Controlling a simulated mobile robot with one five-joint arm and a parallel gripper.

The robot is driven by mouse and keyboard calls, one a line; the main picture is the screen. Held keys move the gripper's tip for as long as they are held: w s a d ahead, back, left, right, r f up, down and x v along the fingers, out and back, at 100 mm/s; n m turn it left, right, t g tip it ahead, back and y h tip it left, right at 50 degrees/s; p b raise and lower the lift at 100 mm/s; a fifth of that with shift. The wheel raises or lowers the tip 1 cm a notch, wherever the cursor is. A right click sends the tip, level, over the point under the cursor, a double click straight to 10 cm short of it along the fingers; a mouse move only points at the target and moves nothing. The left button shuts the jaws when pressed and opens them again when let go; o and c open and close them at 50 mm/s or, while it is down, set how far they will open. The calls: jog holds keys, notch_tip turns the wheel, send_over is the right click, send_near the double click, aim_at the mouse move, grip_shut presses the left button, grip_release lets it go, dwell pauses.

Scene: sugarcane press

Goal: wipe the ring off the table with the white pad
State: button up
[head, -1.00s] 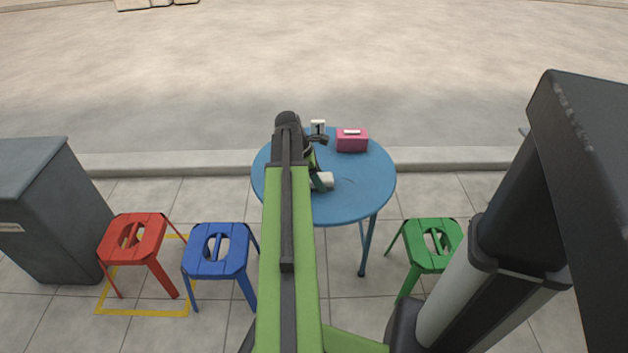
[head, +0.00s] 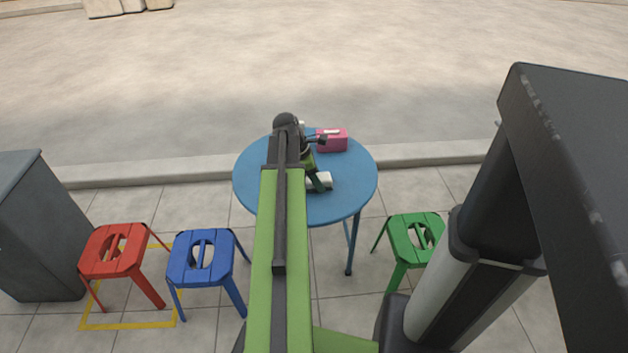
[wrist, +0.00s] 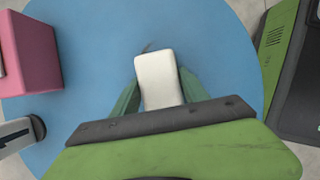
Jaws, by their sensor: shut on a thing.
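The white pad (head: 320,181) is in my gripper (head: 317,184), over the blue round table (head: 347,193). In the wrist view the pad (wrist: 158,72) sits between the two green fingers of my gripper (wrist: 160,92), which are shut on it. The pad appears low against the tabletop (wrist: 215,50); I cannot tell whether it touches. A short dark curved mark, seemingly part of the ring (wrist: 146,47), shows just past the pad's far left corner. Any more of it is hidden under the pad and gripper.
A pink box (head: 332,142) with a white top piece stands at the table's back. A red stool (head: 113,250), a blue stool (head: 205,257) and a green stool (head: 414,236) stand around the front. The right tabletop is clear.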

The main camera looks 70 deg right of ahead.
aim_at(340, 184)
jog(key=shift+s+d, duration=0.4)
jog(key=shift+s, duration=0.6)
jog(key=shift+s+d, duration=0.4)
jog(key=shift+s, duration=0.65)
jog(key=shift+s+d, duration=0.4)
jog(key=shift+s, duration=0.6)
jog(key=shift+w+a, duration=0.65)
jog(key=shift+w, duration=1)
jog(key=shift+w+a, duration=0.6)
jog(key=shift+w, duration=1)
jog(key=shift+w+a, duration=0.65)
jog(key=shift+w, duration=1)
jog(key=shift+w+a+f, duration=0.1)
jog(key=shift+w+a, duration=0.25)
jog(key=shift+w, duration=0.45)
jog(key=shift+w+a, duration=0.3)
jog(key=shift+w, duration=0.5)
notch_tip(340, 184, up, 6)
jog(key=p, duration=0.6)
